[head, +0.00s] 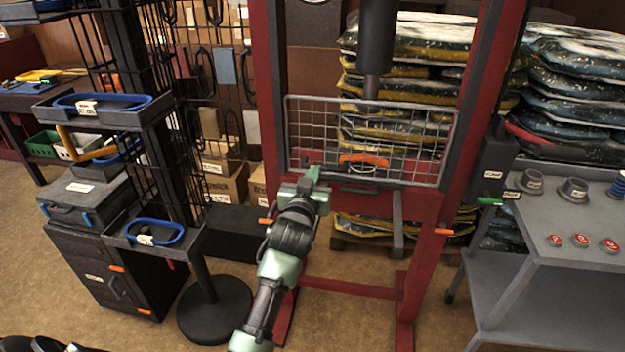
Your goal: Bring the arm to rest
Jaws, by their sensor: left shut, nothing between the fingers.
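My left arm (268,285) reaches up from the bottom middle of the head view, green and black. Its gripper (312,178) is shut and empty. In the picture it lies over the lower left part of the wire mesh guard (420,140) on the red press frame (470,110). Whether it touches the guard or the frame I cannot tell. My right gripper is not in view.
An orange handle (362,160) shows at the guard. A black rack with trays (105,110) holding blue loops stands left, and a grey cart (560,225) stands right. Stacked bags (410,40) are behind. Brown floor (350,325) is clear between the red frame's legs.

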